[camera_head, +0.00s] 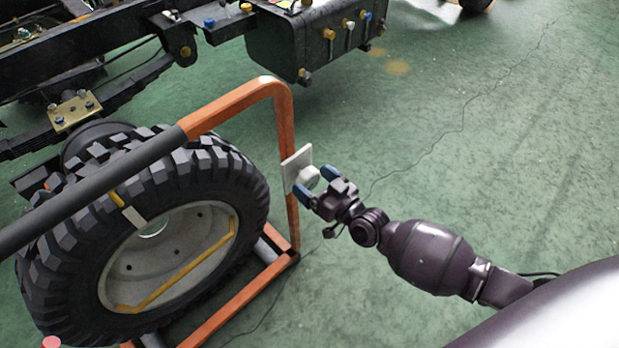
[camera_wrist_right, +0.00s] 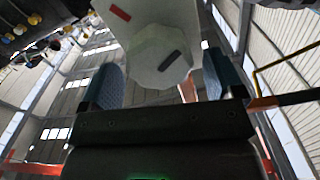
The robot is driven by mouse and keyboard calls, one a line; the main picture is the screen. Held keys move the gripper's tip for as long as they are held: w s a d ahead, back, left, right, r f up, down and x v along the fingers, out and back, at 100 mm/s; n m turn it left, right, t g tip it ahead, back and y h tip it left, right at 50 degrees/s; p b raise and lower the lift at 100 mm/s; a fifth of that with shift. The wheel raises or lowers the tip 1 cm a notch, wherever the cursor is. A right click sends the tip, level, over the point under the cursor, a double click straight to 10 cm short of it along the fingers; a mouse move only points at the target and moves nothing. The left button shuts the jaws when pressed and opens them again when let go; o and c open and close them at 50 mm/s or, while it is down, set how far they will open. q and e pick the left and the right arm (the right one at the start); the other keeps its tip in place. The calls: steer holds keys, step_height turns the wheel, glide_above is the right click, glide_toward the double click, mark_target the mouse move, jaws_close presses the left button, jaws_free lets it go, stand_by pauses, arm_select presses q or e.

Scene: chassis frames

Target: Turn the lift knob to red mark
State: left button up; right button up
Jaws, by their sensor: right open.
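The lift knob (camera_head: 309,177) is a pale, faceted knob on a white plate (camera_head: 293,164) fixed to the orange post. In the right wrist view the knob (camera_wrist_right: 145,65) carries a dark pointer mark on its face. A red mark (camera_wrist_right: 119,12) sits on the plate, up and left of the knob, and the pointer is not lined up with it. My right gripper (camera_head: 315,184) is open, its blue fingers on either side of the knob. In the right wrist view the fingers flank the knob's front part; contact is not clear. My left gripper is not in view.
The orange wheel-lift frame (camera_head: 284,125) with a dark grey bar stands around a large tyre (camera_head: 60,240). A dark chassis with a black box (camera_head: 330,40) lies behind. Green floor (camera_head: 500,150) is clear to the right.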

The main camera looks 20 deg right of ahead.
steer(key=shift+w+a, duration=0.2)
steer(key=shift+w, duration=0.45)
steer(key=shift+c, duration=0.3)
steer(key=c, duration=0.9)
steer(key=shift+o, duration=0.2)
